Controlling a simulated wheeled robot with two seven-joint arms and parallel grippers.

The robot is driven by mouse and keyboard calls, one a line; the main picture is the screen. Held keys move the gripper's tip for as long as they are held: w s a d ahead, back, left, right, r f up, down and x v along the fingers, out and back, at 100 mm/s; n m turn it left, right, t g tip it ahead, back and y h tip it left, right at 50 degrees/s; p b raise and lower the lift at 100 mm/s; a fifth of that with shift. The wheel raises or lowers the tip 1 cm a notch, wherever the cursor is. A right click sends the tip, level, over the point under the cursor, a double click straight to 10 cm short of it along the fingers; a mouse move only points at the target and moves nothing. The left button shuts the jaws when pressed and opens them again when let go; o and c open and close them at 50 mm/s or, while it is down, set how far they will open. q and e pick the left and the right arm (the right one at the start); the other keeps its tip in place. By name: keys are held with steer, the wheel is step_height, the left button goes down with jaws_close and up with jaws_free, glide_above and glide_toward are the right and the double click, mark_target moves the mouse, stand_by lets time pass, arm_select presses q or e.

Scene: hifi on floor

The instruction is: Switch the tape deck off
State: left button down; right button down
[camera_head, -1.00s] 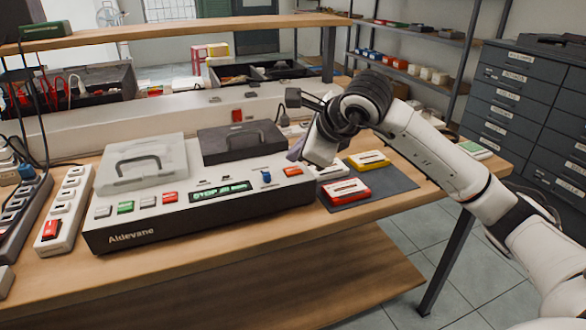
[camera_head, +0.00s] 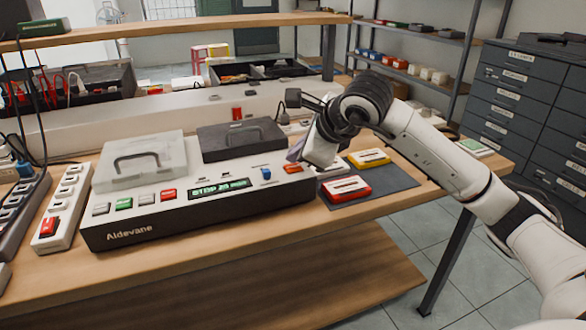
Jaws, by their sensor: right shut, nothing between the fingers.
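The tape deck (camera_head: 215,209), labelled Aldevane, stands on the wooden bench with a white top and dark front. Its display (camera_head: 219,187) is lit green and appears to begin with STOP. A row of grey, green, white and red keys (camera_head: 168,194) lies left of the display. A blue switch (camera_head: 266,173) and an orange-red switch (camera_head: 293,168) lie to its right. My right gripper (camera_head: 296,153) is shut and empty, pointing down at the deck's right end, just behind the orange-red switch. I cannot tell whether it touches the deck. My left gripper is not in view.
A clear lid (camera_head: 140,176) and a dark lid (camera_head: 240,152) cover the deck's back. Red (camera_head: 346,189) and yellow (camera_head: 369,158) cassettes lie on a dark mat (camera_head: 392,180) to the right. A power strip (camera_head: 62,205) with a red switch lies left. The bench front is clear.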

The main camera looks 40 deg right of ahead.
mark_target(297, 169)
steer(key=shift+f+b, duration=0.45)
stand_by(0.7)
steer(key=shift+r, duration=0.1)
steer(key=shift+r+p, duration=0.6)
steer(key=shift+r, duration=0.2)
step_height(297, 169, up, 6)
steer(key=p, duration=0.4)
steer(key=shift+p, duration=0.3)
